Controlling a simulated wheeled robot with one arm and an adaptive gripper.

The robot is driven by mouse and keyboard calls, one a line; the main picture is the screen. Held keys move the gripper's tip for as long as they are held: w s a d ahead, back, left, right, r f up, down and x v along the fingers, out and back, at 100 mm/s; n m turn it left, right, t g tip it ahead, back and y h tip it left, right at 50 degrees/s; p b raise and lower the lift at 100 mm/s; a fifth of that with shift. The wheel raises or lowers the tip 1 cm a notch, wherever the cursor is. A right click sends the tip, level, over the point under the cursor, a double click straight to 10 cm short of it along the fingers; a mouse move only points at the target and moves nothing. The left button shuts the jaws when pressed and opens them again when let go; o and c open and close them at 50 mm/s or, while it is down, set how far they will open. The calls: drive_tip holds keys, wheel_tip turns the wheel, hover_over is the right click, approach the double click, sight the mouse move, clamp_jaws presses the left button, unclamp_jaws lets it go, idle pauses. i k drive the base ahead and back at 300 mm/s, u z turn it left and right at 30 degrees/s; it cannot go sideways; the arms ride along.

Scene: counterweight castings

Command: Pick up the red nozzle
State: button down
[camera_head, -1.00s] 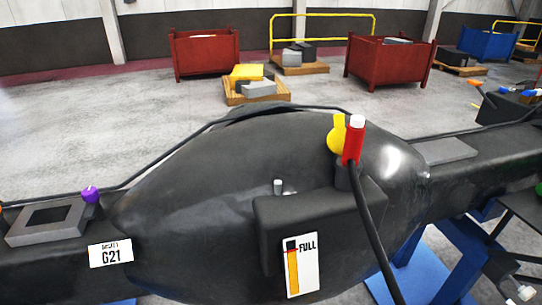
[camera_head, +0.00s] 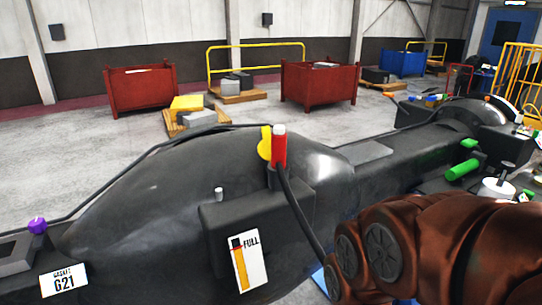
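The red nozzle (camera_head: 279,148) stands upright on a dark box-like holder on the large black casting (camera_head: 150,190). It has a pale tip, and a black hose runs down from its lower end toward the lower right. A yellow flap-shaped piece (camera_head: 265,143) is just left of it. A brown-red jointed part with dark round caps fills the lower right, which looks like my own arm, clear of the nozzle. My gripper is not visible.
A label with a yellow bar and "FULL" (camera_head: 247,262) is on the casting's front. A green cylinder (camera_head: 462,169) lies at right. Red bins (camera_head: 141,90) (camera_head: 318,84) and pallets stand behind on open floor.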

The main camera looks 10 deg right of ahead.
sight(279, 142)
drive_tip(key=u, duration=0.4)
drive_tip(key=k, duration=1.1)
drive_tip(key=u, duration=1.6)
drive_tip(key=i, duration=0.7)
drive_tip(key=z, duration=0.6)
drive_tip(key=i, duration=0.7)
drive_tip(key=z, duration=0.85)
